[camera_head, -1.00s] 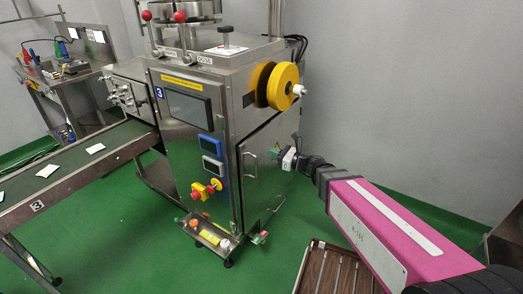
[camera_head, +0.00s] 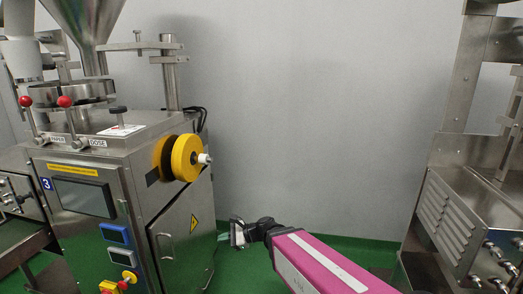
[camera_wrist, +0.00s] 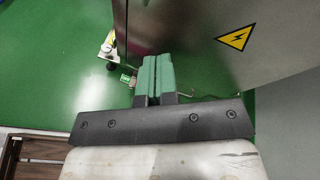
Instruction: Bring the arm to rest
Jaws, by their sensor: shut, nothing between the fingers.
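My gripper (camera_wrist: 153,78) shows in the wrist view with its two green fingers pressed together and nothing between them. In the head view my gripper (camera_head: 226,238) is at the end of my pink arm, low in the middle of the picture, and looks small there. It appears just right of the steel packing machine (camera_head: 140,205) numbered 3; the head view does not clearly show the gap. In the wrist view the machine's steel side (camera_wrist: 190,40) with a yellow warning triangle (camera_wrist: 235,40) lies beyond the fingers.
A yellow reel (camera_head: 186,158) sticks out of the machine's right side. Another steel machine (camera_head: 465,225) stands at the right. A bare grey wall (camera_head: 310,110) and green floor lie between them. A brown slatted thing (camera_wrist: 25,150) shows at the wrist view's lower left.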

